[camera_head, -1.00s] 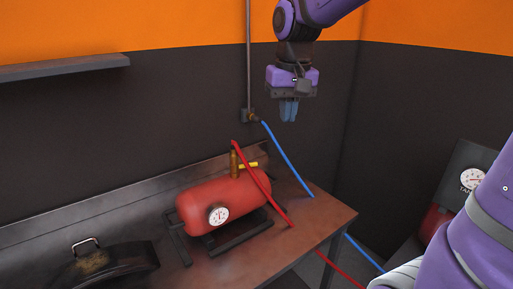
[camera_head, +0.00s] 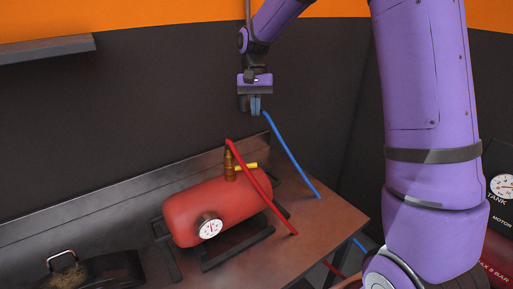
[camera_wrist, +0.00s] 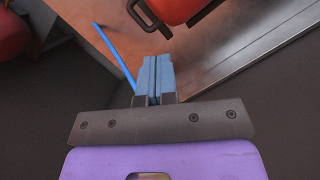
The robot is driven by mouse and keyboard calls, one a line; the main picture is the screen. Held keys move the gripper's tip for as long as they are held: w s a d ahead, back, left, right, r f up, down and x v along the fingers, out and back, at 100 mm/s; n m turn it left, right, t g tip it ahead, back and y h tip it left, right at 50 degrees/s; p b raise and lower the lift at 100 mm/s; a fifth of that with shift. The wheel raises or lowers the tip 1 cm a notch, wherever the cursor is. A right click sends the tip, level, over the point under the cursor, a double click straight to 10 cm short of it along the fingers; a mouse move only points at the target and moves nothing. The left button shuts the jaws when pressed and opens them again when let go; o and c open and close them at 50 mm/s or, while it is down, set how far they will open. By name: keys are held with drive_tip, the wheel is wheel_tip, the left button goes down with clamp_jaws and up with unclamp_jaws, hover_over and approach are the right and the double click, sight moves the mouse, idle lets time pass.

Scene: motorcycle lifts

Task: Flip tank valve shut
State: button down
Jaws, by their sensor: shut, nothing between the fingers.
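The red tank (camera_head: 215,207) lies on its side in a black frame on the brown bench. In the wrist view my gripper's blue fingers (camera_wrist: 154,78) are together, and part of the red tank (camera_wrist: 178,8) shows at the top. The valve is not visible there.
A dark handled case (camera_head: 95,272) sits at the bench's left front. Another gauge (camera_head: 502,186) marked TANK is at far right. A shelf (camera_head: 45,53) is on the wall.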

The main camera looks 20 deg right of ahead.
sight(242, 166)
drive_tip(key=shift+w, duration=0.15)
drive_tip(key=shift+f, duration=0.1)
drive_tip(key=x, duration=1)
drive_tip(key=shift+s+a+f, duration=0.1)
drive_tip(key=shift+s+a, duration=0.05)
drive_tip(key=shift+s, duration=0.45)
drive_tip(key=shift+s+a+f, duration=0.1)
drive_tip(key=shift+s+a, duration=0.1)
drive_tip(key=shift+s, duration=0.35)
drive_tip(key=shift+s+a+f, duration=0.1)
drive_tip(key=shift+s+a, duration=0.2)
drive_tip(key=shift+s, duration=0.45)
